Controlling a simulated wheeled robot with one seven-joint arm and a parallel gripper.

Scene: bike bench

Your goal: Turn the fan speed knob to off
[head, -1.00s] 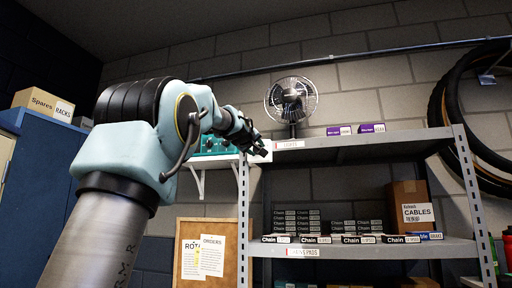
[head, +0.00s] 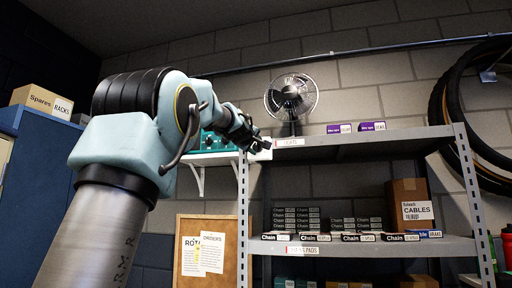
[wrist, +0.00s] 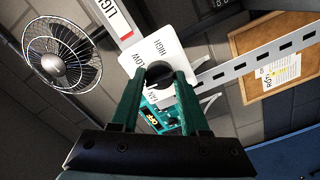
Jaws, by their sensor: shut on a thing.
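The fan speed knob (wrist: 158,74) is a dark round knob on a white plate (wrist: 176,46) marked LOW and HIGH in the wrist view. My gripper (wrist: 159,76) has its two green fingers on either side of the knob and is shut on it. The fingers hide the knob's sides, and I cannot tell where it points. In the head view my gripper (head: 262,146) is at the left front corner of the upper shelf, and the knob is hidden there. The fan (head: 292,96) stands behind that corner; it also shows in the wrist view (wrist: 62,54).
The metal shelf unit (head: 244,210) holds purple boxes (head: 355,127) on top and chain boxes (head: 308,217) below. A teal case (head: 212,141) sits on a small wall shelf behind my gripper. A cork board (head: 183,246) hangs below. Tyres (head: 456,100) hang at right.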

